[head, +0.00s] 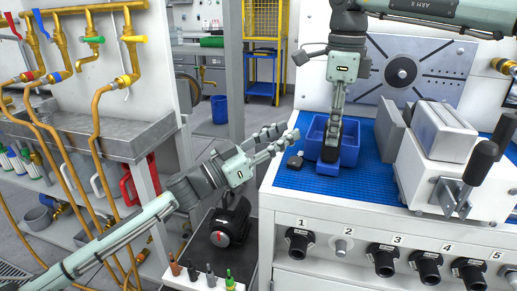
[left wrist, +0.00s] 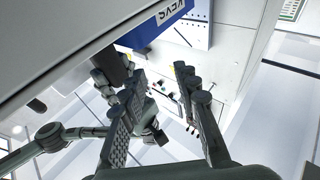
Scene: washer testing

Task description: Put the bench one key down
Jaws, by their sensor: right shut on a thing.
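My right gripper (head: 334,122) points down over the small blue bin (head: 313,132) on the bench's blue mat. It is shut on a dark, narrow thing (head: 331,151) whose lower end is at the bin; I cannot tell whether this is the bench one key or whether it touches the bin. A small black key-like piece (head: 295,160) lies on the mat just left of the bin. My left gripper (head: 285,134) is open and empty at the bench's left edge, above that piece. Its spread fingers also show in the left wrist view (left wrist: 165,85).
A white machine with black handles (head: 437,165) stands to the right on the blue mat (head: 310,182). The bench front (head: 330,225) has numbered black knobs (head: 299,241). A black round device (head: 230,222) sits on a lower stand left of the bench.

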